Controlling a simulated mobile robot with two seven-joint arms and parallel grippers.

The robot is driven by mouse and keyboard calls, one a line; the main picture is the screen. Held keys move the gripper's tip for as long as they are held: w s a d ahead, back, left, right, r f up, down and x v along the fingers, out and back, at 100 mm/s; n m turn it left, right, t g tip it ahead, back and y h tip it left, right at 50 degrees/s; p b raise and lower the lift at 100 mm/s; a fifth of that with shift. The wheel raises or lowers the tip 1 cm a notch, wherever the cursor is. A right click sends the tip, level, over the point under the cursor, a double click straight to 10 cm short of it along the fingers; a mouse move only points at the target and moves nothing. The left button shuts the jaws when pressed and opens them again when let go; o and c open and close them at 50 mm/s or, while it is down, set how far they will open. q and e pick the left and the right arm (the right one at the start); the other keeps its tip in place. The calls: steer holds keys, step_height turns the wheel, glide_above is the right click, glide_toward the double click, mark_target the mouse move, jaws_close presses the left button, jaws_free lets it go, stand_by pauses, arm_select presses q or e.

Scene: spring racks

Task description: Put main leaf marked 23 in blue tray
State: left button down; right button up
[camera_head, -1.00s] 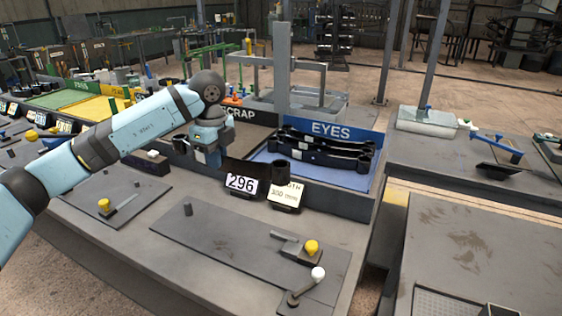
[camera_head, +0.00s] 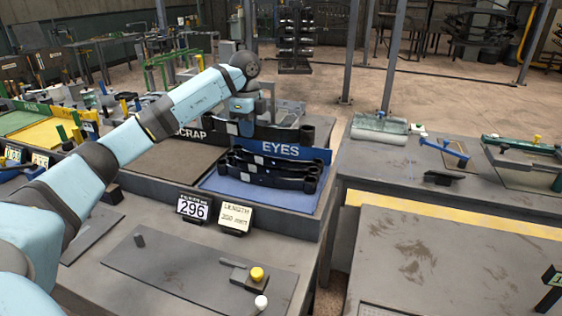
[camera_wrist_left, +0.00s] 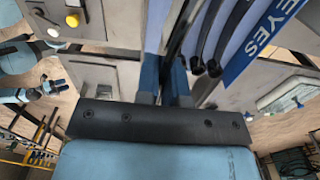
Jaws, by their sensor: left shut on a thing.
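In the left wrist view the held leaf (camera_wrist_left: 175,42) runs away between the fingers, beside the tray's leaves (camera_wrist_left: 236,32). No number 23 can be read on any leaf.
A SCRAP bay (camera_head: 170,158) lies left of the blue tray. Cards reading 296 (camera_head: 192,208) and LENGTH (camera_head: 236,217) stand in front. A yellow tray (camera_head: 45,137) is at far left. A workbench (camera_head: 400,175) stands to the right across a gap.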

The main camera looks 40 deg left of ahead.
mark_target(253, 196)
arm_select(q)
step_height(253, 196, down, 20)
steer(key=shift+r+p, duration=0.25)
steer(key=shift+p, duration=0.25)
stand_by(0.3)
steer(key=c, duration=1.5)
jaws_free()
steer(key=shift+f, duration=0.15)
steer(key=shift+c, duration=0.2)
steer(key=o, duration=0.3)
steer(key=shift+s, duration=0.1)
step_height(253, 196, up, 12)
steer(key=b, duration=0.1)
steer(key=shift+r, duration=0.2)
